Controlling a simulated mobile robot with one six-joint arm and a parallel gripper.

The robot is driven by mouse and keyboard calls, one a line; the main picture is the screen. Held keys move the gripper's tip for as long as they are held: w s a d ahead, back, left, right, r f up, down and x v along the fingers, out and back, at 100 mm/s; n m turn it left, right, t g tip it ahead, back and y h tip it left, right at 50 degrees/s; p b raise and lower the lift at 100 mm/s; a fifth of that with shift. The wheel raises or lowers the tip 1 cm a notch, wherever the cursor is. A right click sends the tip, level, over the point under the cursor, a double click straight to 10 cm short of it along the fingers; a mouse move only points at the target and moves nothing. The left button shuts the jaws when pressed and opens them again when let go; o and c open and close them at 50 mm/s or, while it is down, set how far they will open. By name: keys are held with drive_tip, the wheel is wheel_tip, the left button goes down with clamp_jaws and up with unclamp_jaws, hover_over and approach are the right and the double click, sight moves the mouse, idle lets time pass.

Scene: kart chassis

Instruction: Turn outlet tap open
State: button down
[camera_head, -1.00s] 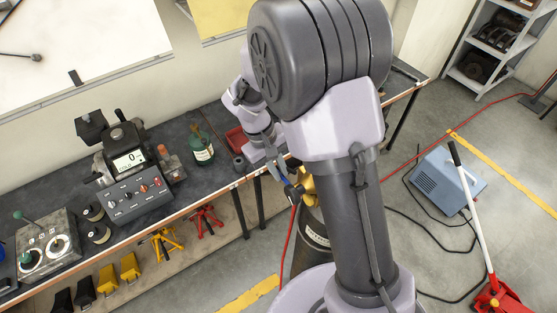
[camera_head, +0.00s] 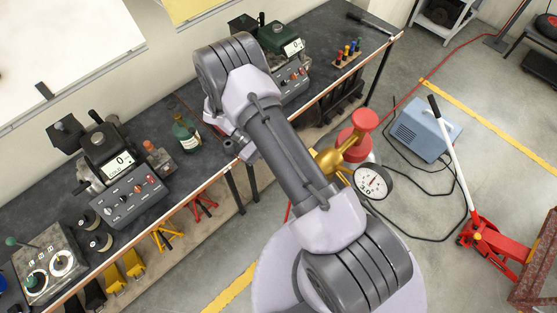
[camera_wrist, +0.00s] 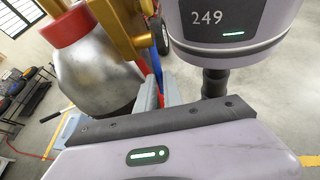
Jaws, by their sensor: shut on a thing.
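The outlet tap's blue handle (camera_wrist: 156,62) shows as a thin sliver in the wrist view, beside the brass body (camera_wrist: 118,28). My gripper (camera_wrist: 150,92) is shut at the blue handle; its fingers are seen edge-on and the contact is mostly hidden. In the head view my arm covers the gripper and the handle. The brass body (camera_head: 325,161) shows there beside my arm, with a round white-faced gauge (camera_head: 373,182) on it. How far the tap is turned cannot be told.
A silver cylinder (camera_wrist: 95,70) with a red collar stands close to my gripper. A red knob-like top (camera_head: 364,119) rises behind the gauge. The workbench (camera_head: 185,100) holds several instruments. A blue box (camera_head: 425,130) and red floor jack (camera_head: 495,245) stand on the floor to the right.

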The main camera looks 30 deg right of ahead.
drive_tip(key=shift+s+d+f+n+g+h+b, duration=0.15)
drive_tip(key=shift+s+f+g+h+b, duration=0.3)
drive_tip(key=shift+g+b, duration=0.35)
drive_tip(key=shift+s+d+f+n+g+h+b, duration=0.15)
drive_tip(key=shift+s+f+g+h+b, duration=0.25)
drive_tip(key=shift+g+b, duration=0.4)
drive_tip(key=shift+r, duration=0.1)
drive_tip(key=c, duration=1.5)
unclamp_jaws()
